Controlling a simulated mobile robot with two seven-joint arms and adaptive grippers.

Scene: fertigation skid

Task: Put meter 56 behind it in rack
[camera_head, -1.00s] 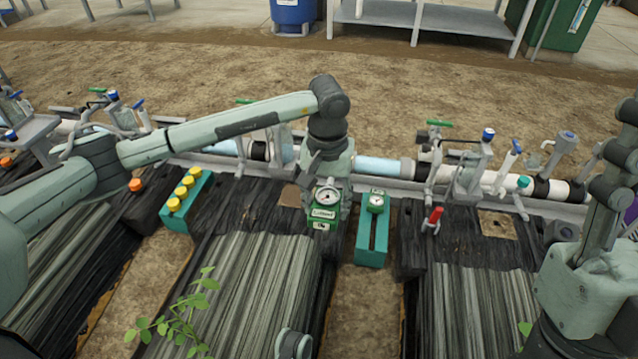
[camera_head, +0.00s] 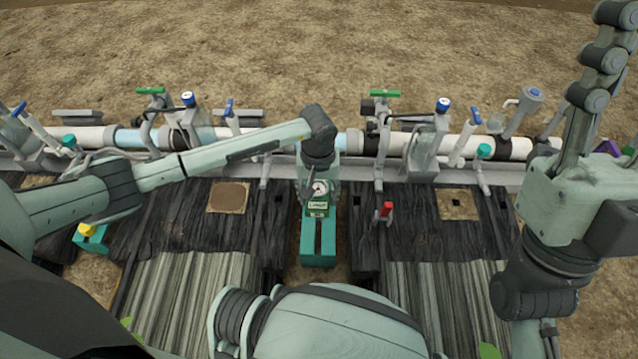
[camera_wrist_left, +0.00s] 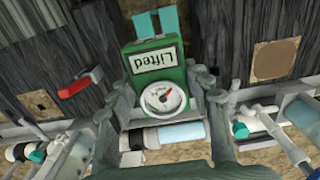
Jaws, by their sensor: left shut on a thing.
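My left gripper (camera_head: 319,183) is shut on a green meter (camera_head: 317,208) with a round white dial and a white label. In the left wrist view the meter (camera_wrist_left: 153,75) sits between the fingers, and its label reads "Lifted". In the head view the held meter appears over the far part of a teal rack (camera_head: 307,247) with a dark lengthwise slot. The front of the rack is empty. The teal rack (camera_wrist_left: 167,20) also shows past the meter in the left wrist view. The held meter hides the rack's far end, and I cannot tell whether they touch.
A pipe line (camera_head: 402,143) with valves runs behind the rack. A red-handled valve (camera_head: 384,210) stands close to its right. Dark blocks flank the rack. A yellow-topped item (camera_head: 88,230) is at the far left. My right arm is at the right.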

